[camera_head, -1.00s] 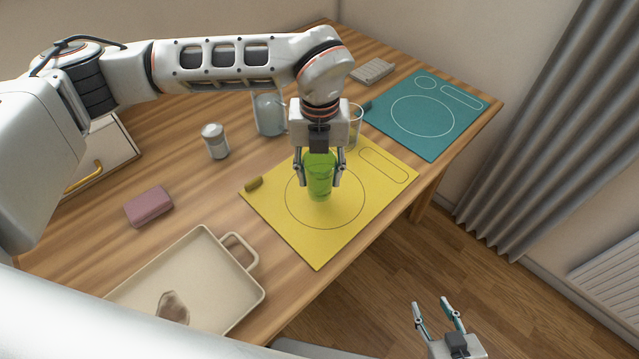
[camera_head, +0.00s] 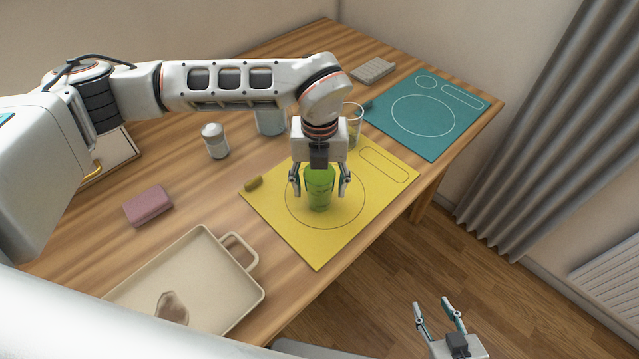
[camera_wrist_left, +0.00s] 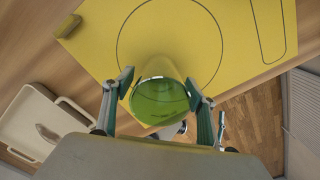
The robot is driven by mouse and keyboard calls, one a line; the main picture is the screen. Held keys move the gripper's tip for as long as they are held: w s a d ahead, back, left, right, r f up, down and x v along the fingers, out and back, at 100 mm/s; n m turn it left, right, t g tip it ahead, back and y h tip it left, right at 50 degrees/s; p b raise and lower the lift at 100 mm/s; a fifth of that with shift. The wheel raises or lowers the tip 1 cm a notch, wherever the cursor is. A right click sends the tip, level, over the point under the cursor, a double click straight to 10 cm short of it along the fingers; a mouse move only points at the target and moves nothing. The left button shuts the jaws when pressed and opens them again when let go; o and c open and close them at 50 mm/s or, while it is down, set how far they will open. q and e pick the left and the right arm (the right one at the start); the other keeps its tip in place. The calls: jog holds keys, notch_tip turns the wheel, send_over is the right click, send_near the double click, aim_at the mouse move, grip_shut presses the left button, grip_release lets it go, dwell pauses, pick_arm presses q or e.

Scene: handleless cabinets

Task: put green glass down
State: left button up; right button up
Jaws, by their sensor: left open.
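The green glass (camera_head: 319,190) stands upright on the yellow mat (camera_head: 318,245), inside the large drawn circle. My left gripper (camera_head: 320,188) is open, with one finger on each side of the glass. In the left wrist view the green glass (camera_wrist_left: 160,100) sits between the spread fingers (camera_wrist_left: 160,97), over the yellow mat (camera_wrist_left: 235,30). My right gripper (camera_head: 438,308) is open and empty, low at the right, over the floor beyond the table edge.
A beige tray (camera_head: 246,290) lies at the front left. A pink sponge (camera_head: 148,206), a shaker (camera_head: 215,141) and a clear glass (camera_head: 355,125) stand around the mat. A small olive piece (camera_head: 253,183) lies at the mat's left corner. A teal mat (camera_head: 440,140) is at the back right.

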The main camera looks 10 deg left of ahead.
pick_arm(q)
notch_tip(320, 180, up, 12)
jog(key=shift+r+p, duration=0.15)
jog(key=shift+p, duration=0.2)
dwell(0.7)
